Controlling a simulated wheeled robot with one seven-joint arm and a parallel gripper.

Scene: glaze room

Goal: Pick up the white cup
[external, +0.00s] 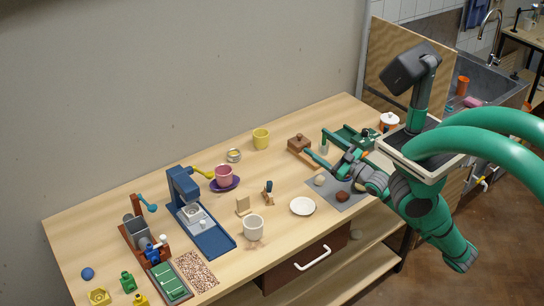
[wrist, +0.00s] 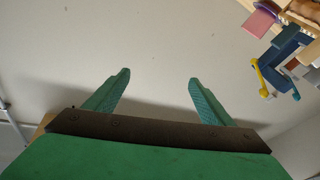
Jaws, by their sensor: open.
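The white cup (external: 253,227) stands upright near the front edge of the wooden table in the external view, right of the blue machine. I do not see it in the wrist view. My gripper (external: 316,144) is above the right part of the table, apart from the cup, to its right and further back. In the wrist view my gripper (wrist: 160,83) is open, with its two green fingers spread and nothing between them.
The blue machine (external: 185,190) stands left of the cup; it also shows in the wrist view (wrist: 284,45). A white dish (external: 302,206) lies right of the cup. A yellow cup (external: 261,138) stands near the wall.

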